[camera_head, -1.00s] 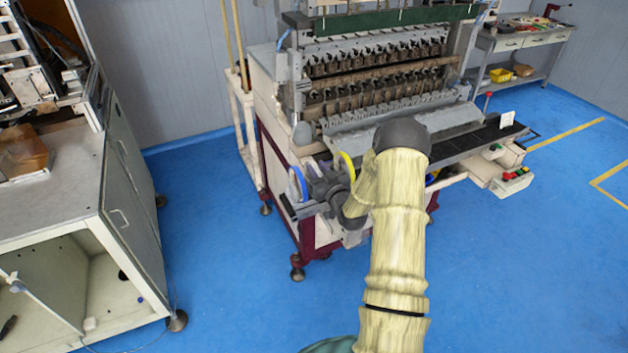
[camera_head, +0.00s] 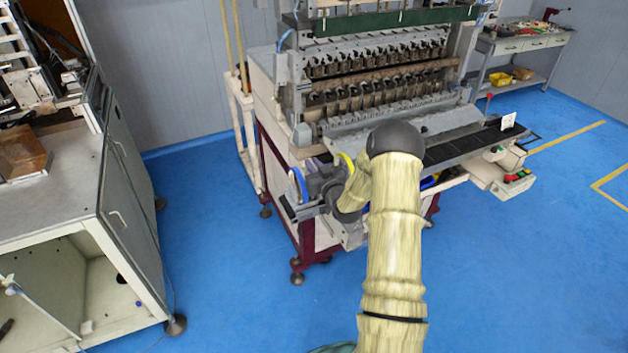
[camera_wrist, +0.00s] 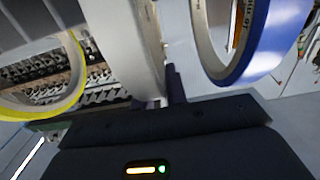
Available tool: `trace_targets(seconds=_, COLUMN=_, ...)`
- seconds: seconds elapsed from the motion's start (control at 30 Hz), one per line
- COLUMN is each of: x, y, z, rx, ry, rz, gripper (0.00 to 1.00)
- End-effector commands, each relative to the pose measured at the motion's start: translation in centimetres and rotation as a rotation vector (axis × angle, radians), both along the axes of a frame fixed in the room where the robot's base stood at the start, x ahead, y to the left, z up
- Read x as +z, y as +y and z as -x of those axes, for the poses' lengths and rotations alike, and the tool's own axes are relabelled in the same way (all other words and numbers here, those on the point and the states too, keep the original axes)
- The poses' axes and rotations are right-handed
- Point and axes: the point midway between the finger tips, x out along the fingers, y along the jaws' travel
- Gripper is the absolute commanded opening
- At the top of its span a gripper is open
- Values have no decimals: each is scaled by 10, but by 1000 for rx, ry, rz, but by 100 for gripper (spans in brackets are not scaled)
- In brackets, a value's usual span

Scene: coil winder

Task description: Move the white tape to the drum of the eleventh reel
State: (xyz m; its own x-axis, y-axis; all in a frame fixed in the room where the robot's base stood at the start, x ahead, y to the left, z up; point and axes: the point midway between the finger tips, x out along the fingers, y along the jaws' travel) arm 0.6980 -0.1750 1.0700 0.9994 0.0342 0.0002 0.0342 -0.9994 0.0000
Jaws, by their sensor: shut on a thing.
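The white tape (camera_wrist: 136,50) is a pale ring seen nearly edge-on in the wrist view, rising from between my fingers. My gripper (camera_wrist: 166,100) is shut on its lower edge, between a yellow tape (camera_wrist: 70,95) on the left and a blue tape (camera_wrist: 258,45) on the right. In the head view my gripper (camera_head: 322,178) is at the left front of the winder. The blue tape (camera_head: 297,185) and part of the yellow tape (camera_head: 345,160) show beside it, and the white tape cannot be made out there. I cannot tell which reel is the eleventh.
The coil winder (camera_head: 375,85) has rows of spindles above a sloping metal front. Its dark front ledge (camera_head: 480,140) runs right to a control box with buttons (camera_head: 515,176). A grey cabinet (camera_head: 125,190) stands at left. Blue floor (camera_head: 230,270) lies clear between them.

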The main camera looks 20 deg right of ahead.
Motion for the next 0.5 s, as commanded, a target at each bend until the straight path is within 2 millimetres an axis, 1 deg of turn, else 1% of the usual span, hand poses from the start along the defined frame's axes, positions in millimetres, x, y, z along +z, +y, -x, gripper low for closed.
trace_targets(seconds=0.27, x=1, y=0, z=0, rx=0, ry=0, rz=0, gripper=0)
trace_targets(seconds=0.5, x=13, y=0, z=0, rx=0, ry=0, rz=0, gripper=0)
